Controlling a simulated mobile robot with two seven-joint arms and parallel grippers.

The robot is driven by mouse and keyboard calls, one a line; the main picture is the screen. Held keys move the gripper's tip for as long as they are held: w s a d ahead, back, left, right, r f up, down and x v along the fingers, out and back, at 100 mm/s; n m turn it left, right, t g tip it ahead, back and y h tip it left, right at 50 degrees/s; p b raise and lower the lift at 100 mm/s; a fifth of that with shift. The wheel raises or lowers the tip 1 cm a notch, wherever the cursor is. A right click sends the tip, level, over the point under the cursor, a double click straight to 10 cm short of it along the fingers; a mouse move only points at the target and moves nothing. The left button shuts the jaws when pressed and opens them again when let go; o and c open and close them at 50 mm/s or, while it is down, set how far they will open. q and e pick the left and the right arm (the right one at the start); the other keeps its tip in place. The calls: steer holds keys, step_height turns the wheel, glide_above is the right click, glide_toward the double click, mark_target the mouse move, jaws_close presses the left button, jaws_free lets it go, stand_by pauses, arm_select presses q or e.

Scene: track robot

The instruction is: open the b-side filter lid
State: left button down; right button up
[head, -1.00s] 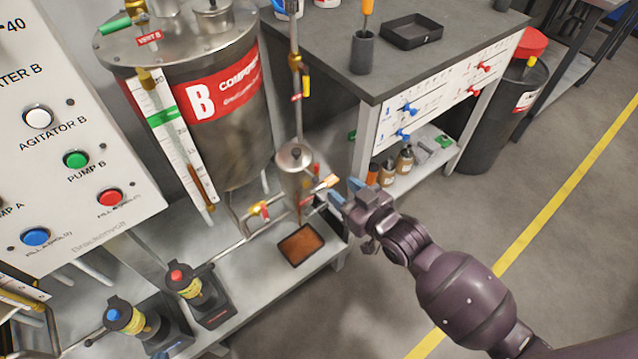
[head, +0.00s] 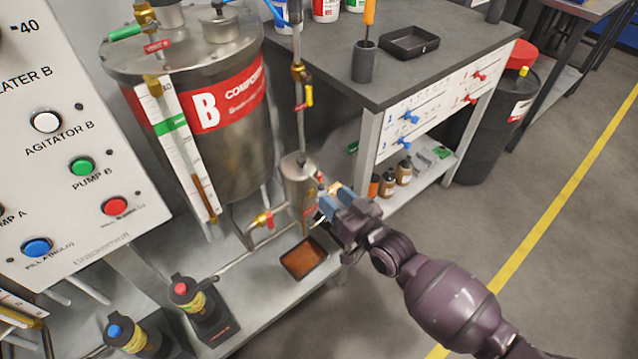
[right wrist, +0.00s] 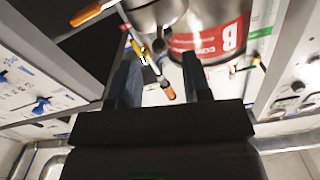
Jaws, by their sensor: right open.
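The b-side filter is a small steel canister (head: 300,195) with a conical bottom, below the large B tank. Its round lid (head: 299,165) with a small knob on top looks closed. My right gripper (head: 334,198) is open, just right of the canister, with its blue-grey fingers pointing toward it. Whether a finger touches it I cannot tell. In the right wrist view the two dark fingers of my right gripper (right wrist: 160,82) are spread apart, and an orange-tipped part (right wrist: 168,93) shows between them. My left gripper is not in view.
A red-handled valve (head: 262,219) is at left. A brown-filled tray (head: 303,258) lies below. The grey workbench (head: 440,70) stands at right.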

mark_target(319, 183)
steer(key=shift+b+x, duration=0.45)
steer(key=shift+x, duration=2.55)
steer(key=shift+c, duration=0.3)
jaws_close()
